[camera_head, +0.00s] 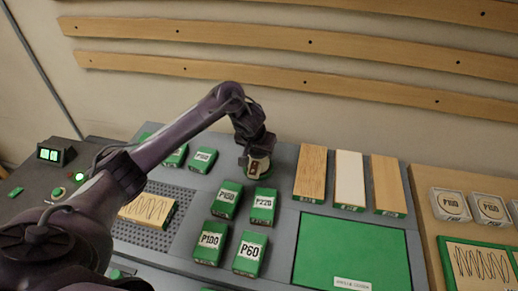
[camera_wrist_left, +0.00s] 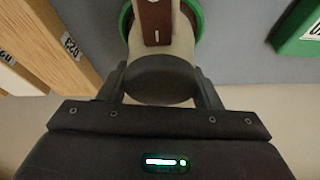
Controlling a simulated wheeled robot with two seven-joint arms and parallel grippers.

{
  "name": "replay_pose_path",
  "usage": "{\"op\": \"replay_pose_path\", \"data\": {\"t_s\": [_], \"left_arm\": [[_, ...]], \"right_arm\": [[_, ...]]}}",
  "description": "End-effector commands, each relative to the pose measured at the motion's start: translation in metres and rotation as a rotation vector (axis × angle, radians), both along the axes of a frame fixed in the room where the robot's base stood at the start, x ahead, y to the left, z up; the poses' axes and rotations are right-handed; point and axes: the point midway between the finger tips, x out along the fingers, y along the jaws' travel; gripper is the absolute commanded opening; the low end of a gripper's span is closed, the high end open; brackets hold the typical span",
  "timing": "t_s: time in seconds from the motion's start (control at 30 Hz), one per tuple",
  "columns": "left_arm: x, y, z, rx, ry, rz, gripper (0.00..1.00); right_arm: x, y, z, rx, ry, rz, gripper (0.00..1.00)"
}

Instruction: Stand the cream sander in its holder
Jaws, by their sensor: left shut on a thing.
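The cream sander (camera_head: 258,168) is upright at the back of the grey bench, below my left gripper (camera_head: 259,149). In the left wrist view, the sander (camera_wrist_left: 178,42) shows a cream body, a brown strip and a dark rounded end between the two fingers of my left gripper (camera_wrist_left: 163,84), which is shut on it. A green ring (camera_wrist_left: 197,18) curves around the sander's far end; I cannot tell whether it is the holder's rim, nor whether the sander is seated. My right gripper is out of view.
Green sandpaper boxes (camera_head: 226,199) stand just in front of the sander. Three wood boards (camera_head: 348,180) are to its right, behind a green mat (camera_head: 351,252). A scribbled wood block (camera_head: 147,209) lies on a perforated plate (camera_head: 184,210) at left.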

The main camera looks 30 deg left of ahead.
Motion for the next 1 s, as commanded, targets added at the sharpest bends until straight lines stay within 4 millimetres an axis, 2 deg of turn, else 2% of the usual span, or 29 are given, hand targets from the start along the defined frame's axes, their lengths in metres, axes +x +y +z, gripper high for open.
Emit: {"op": "replay_pose_path", "data": {"t_s": [0.2, 0.23, 0.4, 0.43, 0.67, 0.77, 0.93, 1.0], "left_arm": [[0.001, 0.0, -0.003, -0.001, -0.003, 0.0, 0.37], [0.001, 0.0, -0.003, -0.001, -0.003, 0.0, 0.59], [0.001, 0.0, -0.003, 0.0, -0.002, 0.0, 0.82], [0.001, 0.0, -0.003, 0.0, -0.002, 0.0, 0.84], [-0.001, 0.0, -0.005, 0.001, 0.003, -0.001, 0.84], [-0.002, 0.0, 0.0, 0.0, 0.002, -0.001, 0.84], [-0.011, -0.002, 0.026, 0.002, -0.004, -0.003, 0.84], [-0.015, -0.002, 0.041, 0.002, -0.004, -0.004, 0.84]], "right_arm": [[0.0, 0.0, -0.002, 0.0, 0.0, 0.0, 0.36], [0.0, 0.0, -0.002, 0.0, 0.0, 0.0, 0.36], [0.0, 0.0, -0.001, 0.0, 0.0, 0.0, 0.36], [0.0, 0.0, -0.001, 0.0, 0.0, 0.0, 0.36], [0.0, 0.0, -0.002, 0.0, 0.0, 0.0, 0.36], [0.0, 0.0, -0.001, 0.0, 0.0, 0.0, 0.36], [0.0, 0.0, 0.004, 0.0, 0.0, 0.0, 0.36], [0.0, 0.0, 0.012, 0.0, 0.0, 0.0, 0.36]]}}
